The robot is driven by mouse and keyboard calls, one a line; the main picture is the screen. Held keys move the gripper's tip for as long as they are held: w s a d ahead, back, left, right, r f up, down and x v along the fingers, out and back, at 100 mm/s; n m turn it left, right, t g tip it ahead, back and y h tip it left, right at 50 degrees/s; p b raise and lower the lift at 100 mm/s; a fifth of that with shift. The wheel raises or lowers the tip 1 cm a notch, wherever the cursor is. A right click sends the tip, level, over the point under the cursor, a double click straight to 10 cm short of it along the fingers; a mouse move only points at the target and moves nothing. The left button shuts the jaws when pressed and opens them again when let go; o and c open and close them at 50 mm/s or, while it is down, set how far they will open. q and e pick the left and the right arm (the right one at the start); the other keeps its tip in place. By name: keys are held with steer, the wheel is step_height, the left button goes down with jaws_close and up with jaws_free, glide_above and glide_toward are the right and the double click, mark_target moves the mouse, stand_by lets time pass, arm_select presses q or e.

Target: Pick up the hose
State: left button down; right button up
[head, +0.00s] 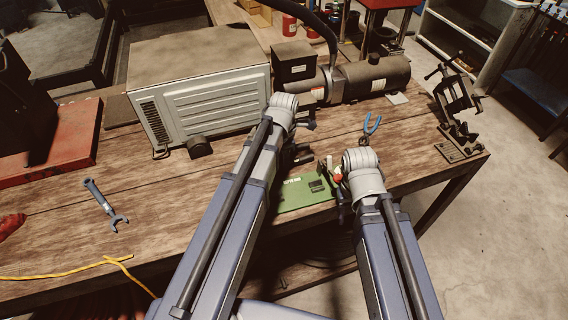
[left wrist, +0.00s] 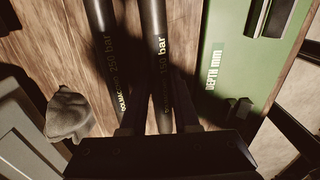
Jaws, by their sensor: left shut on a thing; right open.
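In the left wrist view a black hose (left wrist: 156,60) with yellow lettering ending in "150 bar" lies between my left gripper's two dark fingers (left wrist: 160,122). The left gripper is shut on it. A second black hose (left wrist: 105,45) with similar lettering lies beside it to the left, outside the fingers. In the head view my left gripper (head: 298,154) is low over the bench, and my left arm hides most of the hoses. My right gripper (head: 338,185) is open, right of the green depth board (head: 300,197); its fingertips are partly hidden by its wrist.
The wooden bench (head: 160,185) holds a white-grey metal box (head: 205,95) and a dark motor unit (head: 375,78) behind the grippers. A wrench (head: 100,202) and yellow cord (head: 70,270) lie left. Blue-handled pliers (head: 371,124) and a black clamp stand (head: 458,105) are right.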

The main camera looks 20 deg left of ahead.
arm_select(q)
steer(key=shift+r, duration=0.15)
arm_select(e)
steer(key=shift+r, duration=0.15)
arm_select(q)
step_height(320, 180, up, 10)
steer(key=p, duration=1)
arm_select(e)
step_height(320, 180, up, 10)
arm_select(q)
steer(key=shift+f, duration=0.2)
